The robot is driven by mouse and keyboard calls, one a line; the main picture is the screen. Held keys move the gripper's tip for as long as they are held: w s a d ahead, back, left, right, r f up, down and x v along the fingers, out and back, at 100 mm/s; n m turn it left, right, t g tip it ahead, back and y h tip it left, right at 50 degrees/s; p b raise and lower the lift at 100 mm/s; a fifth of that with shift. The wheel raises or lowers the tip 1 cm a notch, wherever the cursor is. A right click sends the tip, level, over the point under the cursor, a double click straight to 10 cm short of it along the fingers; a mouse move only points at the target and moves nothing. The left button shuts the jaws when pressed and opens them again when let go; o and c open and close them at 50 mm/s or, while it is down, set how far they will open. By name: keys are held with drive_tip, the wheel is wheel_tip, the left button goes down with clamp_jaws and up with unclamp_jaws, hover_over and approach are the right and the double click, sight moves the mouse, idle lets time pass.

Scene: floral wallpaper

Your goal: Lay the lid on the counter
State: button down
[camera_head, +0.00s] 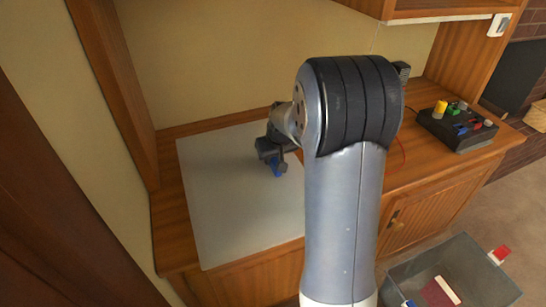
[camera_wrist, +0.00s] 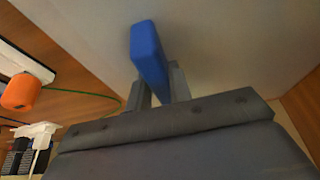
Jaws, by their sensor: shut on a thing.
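My gripper (camera_head: 268,158) is over the pale sheet on the wooden counter (camera_head: 165,225). In the wrist view my gripper (camera_wrist: 160,90) is shut on a blue slab-like piece, which I take to be the lid (camera_wrist: 146,50). The lid stands on edge between the fingers and sticks out past their tips. In the head view only a small part of the lid (camera_head: 278,168) shows below the gripper. I cannot tell whether it touches the sheet. My arm hides the counter's middle.
The pale sheet (camera_head: 225,210) is otherwise clear where visible. A black box (camera_head: 455,128) with coloured parts stands at the counter's right end. A grey bin (camera_head: 455,265) with red items is below right. A wooden side panel rises at left. The wrist view shows an orange object (camera_wrist: 20,92).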

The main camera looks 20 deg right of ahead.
drive_tip(key=shift+f+b, duration=0.45)
drive_tip(key=shift+f, duration=0.1)
drive_tip(key=c, duration=1.2)
unclamp_jaws()
drive_tip(key=p+v, duration=0.1)
drive_tip(key=v, duration=0.9)
drive_tip(key=shift+s+r, duration=0.2)
drive_tip(key=shift+r, duration=0.15)
